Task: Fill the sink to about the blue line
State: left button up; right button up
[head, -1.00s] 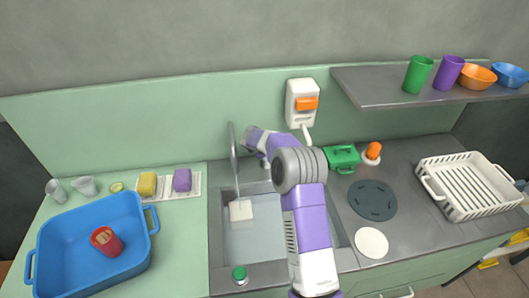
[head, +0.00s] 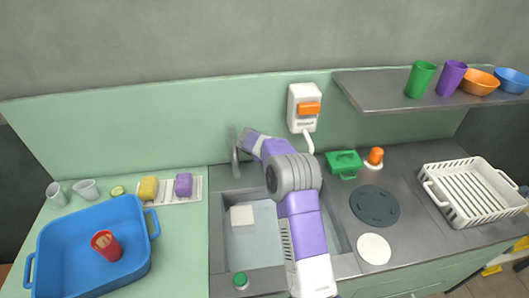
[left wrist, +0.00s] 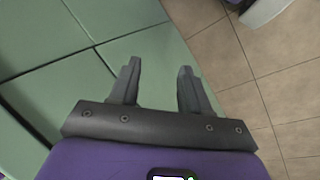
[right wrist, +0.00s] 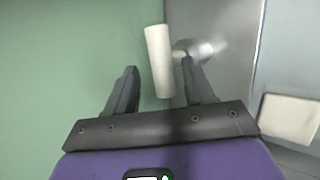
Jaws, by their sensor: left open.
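The sink (head: 215,250) is set in the grey counter. Its inside is pale blue-grey; I cannot make out the water level or a blue line. A pale square block (head: 242,217) is in it, also in the right wrist view (right wrist: 290,116). The grey faucet (head: 235,155) stands at the back left of the sink. My right arm reaches over the sink and hides part of it. In the right wrist view my right gripper (right wrist: 158,72) is open, with a white cylindrical handle (right wrist: 158,50) ahead between its fingers. My left gripper (left wrist: 160,68) is open and empty by the green cabinet fronts.
A green-topped knob (head: 240,280) is at the sink's front edge. A blue tub (head: 140,262) holding a red cup (head: 106,245) is at left. Sponges (head: 148,188) lie behind it. A wall dispenser (head: 304,107), green box (head: 345,164) and white rack (head: 470,190) are behind and right.

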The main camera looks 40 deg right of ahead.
jog(key=shift+s, duration=0.1)
jog(key=v, duration=0.7)
jog(key=shift+a+r+p, duration=0.2)
jog(key=shift+p, duration=0.15)
jog(key=shift+w+d+f+n+t+y+p, duration=0.3)
jog(key=shift+d+f+y+p, duration=0.45)
jog(key=shift+f+p, duration=0.35)
jog(key=shift+w+d+f+n+t+y+p, duration=0.15)
jog(key=shift+w+d+f+t+y+p, duration=0.45)
jog(key=shift+p, duration=0.65)
jog(key=shift+w+d+f+n+t+y+p, duration=0.25)
jog(key=shift+d+f+y+p, duration=0.6)
jog(key=shift+f+p, duration=0.35)
